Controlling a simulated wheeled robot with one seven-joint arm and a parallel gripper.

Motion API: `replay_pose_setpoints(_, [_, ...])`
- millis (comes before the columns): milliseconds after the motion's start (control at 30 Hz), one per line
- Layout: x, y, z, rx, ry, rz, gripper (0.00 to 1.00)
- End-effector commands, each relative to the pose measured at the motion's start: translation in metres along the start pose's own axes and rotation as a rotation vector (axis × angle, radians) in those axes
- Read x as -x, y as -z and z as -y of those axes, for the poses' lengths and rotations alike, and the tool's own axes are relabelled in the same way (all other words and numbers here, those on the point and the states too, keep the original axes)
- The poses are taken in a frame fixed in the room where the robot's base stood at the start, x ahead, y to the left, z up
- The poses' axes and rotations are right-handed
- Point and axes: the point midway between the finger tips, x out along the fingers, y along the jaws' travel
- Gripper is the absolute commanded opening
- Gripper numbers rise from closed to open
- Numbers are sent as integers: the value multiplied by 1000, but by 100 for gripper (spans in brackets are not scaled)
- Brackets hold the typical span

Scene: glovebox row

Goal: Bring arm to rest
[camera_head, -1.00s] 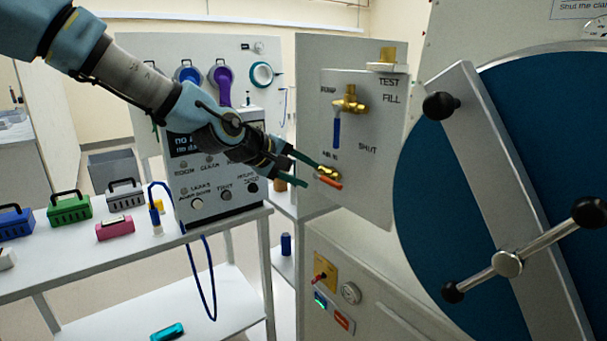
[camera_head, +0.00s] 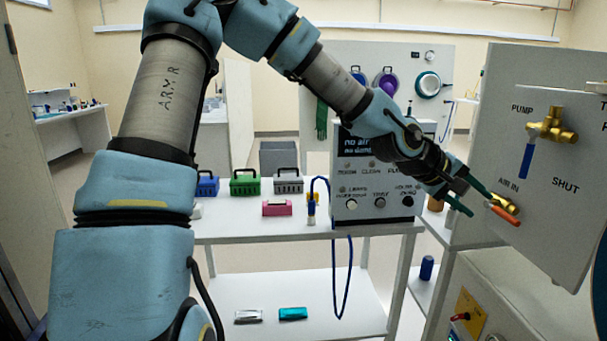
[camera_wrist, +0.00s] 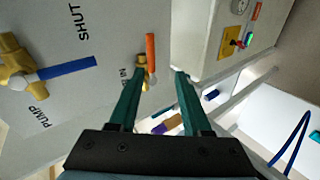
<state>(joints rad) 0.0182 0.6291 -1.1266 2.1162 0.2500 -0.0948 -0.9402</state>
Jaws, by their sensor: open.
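My gripper (camera_head: 468,197) is open, with its green fingers parted and nothing between them. It is just left of the AIR IN valve, a brass fitting (camera_head: 497,202) with an orange lever (camera_head: 506,215) on the grey valve panel (camera_head: 519,80). In the wrist view my gripper (camera_wrist: 158,85) has its left fingertip close to the brass AIR IN fitting (camera_wrist: 142,72) and orange lever (camera_wrist: 151,52). I cannot tell whether it touches. My arm reaches from the left across the upper middle of the head view.
Above AIR IN is the PUMP valve (camera_head: 553,128) with its blue lever (camera_head: 526,160) pointing down. A grey meter box (camera_head: 372,180) stands on the white bench (camera_head: 230,230) behind the gripper, with green (camera_head: 244,183) and blue (camera_head: 207,185) cases to its left. A blue cable loop hangs below the bench.

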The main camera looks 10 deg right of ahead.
Motion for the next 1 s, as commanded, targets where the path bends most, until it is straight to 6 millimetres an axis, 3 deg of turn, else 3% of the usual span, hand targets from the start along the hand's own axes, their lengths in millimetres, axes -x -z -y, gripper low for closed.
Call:
replay_pose_setpoints(167, [21, 18, 75, -82, 193, -37, 48])
replay_pose_setpoints(267, [54, 34, 136, -137, 359, -58, 48])
replay_pose_setpoints(400, [121, 49, 214, -179, 580, -69, 48])
replay_pose_setpoints(600, [237, 42, 296, -153, 830, -50, 48])
replay_pose_setpoints(700, [288, 24, 322, -114, 903, -31, 48])
replay_pose_setpoints(800, [324, 6, 337, -76, 937, -13, 48])
replay_pose_setpoints(1000, [350, -15, 348, -39, 951, 7, 48])
